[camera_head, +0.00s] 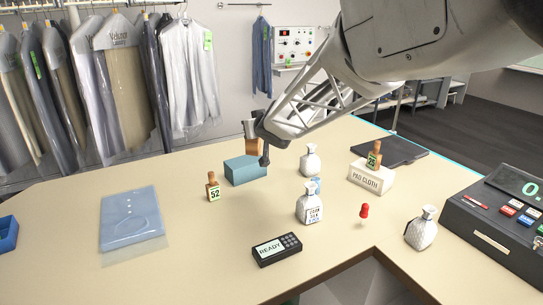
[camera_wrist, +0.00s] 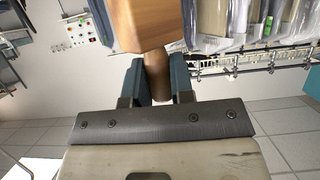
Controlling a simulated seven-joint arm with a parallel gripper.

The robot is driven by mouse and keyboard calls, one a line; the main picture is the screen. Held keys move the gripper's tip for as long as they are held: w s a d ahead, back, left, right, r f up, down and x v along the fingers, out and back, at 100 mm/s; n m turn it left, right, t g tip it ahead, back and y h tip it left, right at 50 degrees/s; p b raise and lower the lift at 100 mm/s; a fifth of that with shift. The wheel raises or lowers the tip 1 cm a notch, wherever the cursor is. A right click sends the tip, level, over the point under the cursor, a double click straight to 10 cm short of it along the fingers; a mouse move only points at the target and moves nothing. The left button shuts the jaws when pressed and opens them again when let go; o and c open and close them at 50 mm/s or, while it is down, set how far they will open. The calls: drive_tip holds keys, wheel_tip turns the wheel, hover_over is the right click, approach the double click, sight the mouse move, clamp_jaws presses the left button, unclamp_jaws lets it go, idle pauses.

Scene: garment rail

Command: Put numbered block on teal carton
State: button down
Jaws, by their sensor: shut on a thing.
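My gripper (camera_head: 257,139) is shut on the narrow brown neck of a wooden block (camera_head: 252,147). In the wrist view my gripper (camera_wrist: 158,82) has a finger on each side of that neck, and the wider wooden block (camera_wrist: 145,25) extends beyond the fingertips. No number shows on this block's visible faces. The teal carton (camera_head: 245,172) lies on the counter just below the block in the head view. The block's lower end is at the carton's far top edge; whether they touch I cannot tell. One finger partly covers the carton's right end.
A block marked 52 (camera_head: 213,188) stands left of the carton. Another marked 25 (camera_head: 374,156) stands on a white pad-cloth box (camera_head: 371,177). White bottles (camera_head: 310,162), a black card reader (camera_head: 277,249) and a folded blue garment (camera_head: 132,215) share the counter.

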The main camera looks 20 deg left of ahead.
sight(256, 144)
wheel_tip(256, 144, down, 6)
drive_tip(key=shift+r, duration=0.15)
idle(0.4)
drive_tip(key=w+a+f, duration=0.1)
drive_tip(key=w+a, duration=0.7)
drive_tip(key=w, duration=0.5)
drive_tip(key=shift+w+a+f, duration=0.2)
drive_tip(key=shift+a+f, duration=0.05)
drive_tip(key=shift+a, duration=0.15)
drive_tip(key=shift+f, duration=1.75)
drive_tip(key=shift+f, duration=0.15)
drive_tip(key=c, duration=1)
unclamp_jaws()
